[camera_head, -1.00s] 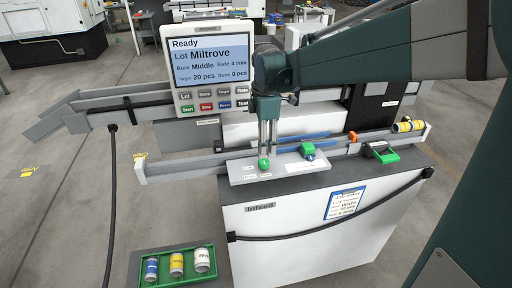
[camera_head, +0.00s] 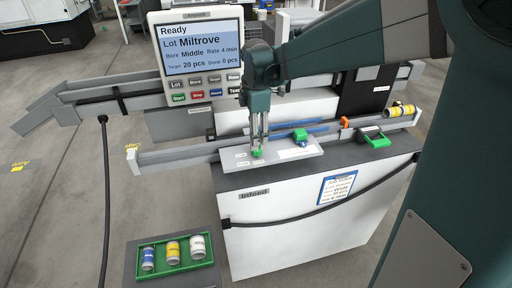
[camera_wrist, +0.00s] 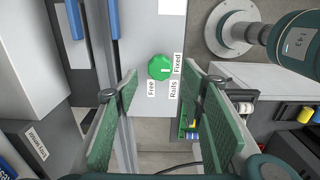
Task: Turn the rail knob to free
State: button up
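The rail knob (camera_wrist: 160,67) is a round green knob on a light plate, with a white mark pointing right, toward the label "Fixed" (camera_wrist: 177,62). The label "Free" (camera_wrist: 151,88) is below it in the wrist view, and "Rails" is beside that. In the head view the knob (camera_head: 257,154) sits at the left part of the plate, below my fingertips. My gripper (camera_wrist: 160,74) is open, with one green-padded finger on each side of the knob in the wrist view and a gap to both. The head view shows my gripper (camera_head: 258,146) pointing down over the knob; I see no contact.
A second green knob or clamp (camera_head: 300,136) and a blue bar stand right of the knob. An orange piece (camera_head: 345,122) and green handle (camera_head: 378,141) are farther right. The control panel (camera_head: 203,62) rises behind left. A green tray (camera_head: 190,264) holds cans at lower left.

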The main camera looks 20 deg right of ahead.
aim_at(256, 152)
jog(key=shift+f, duration=2.6)
jog(key=shift+c, duration=0.7)
jog(key=c, duration=0.8)
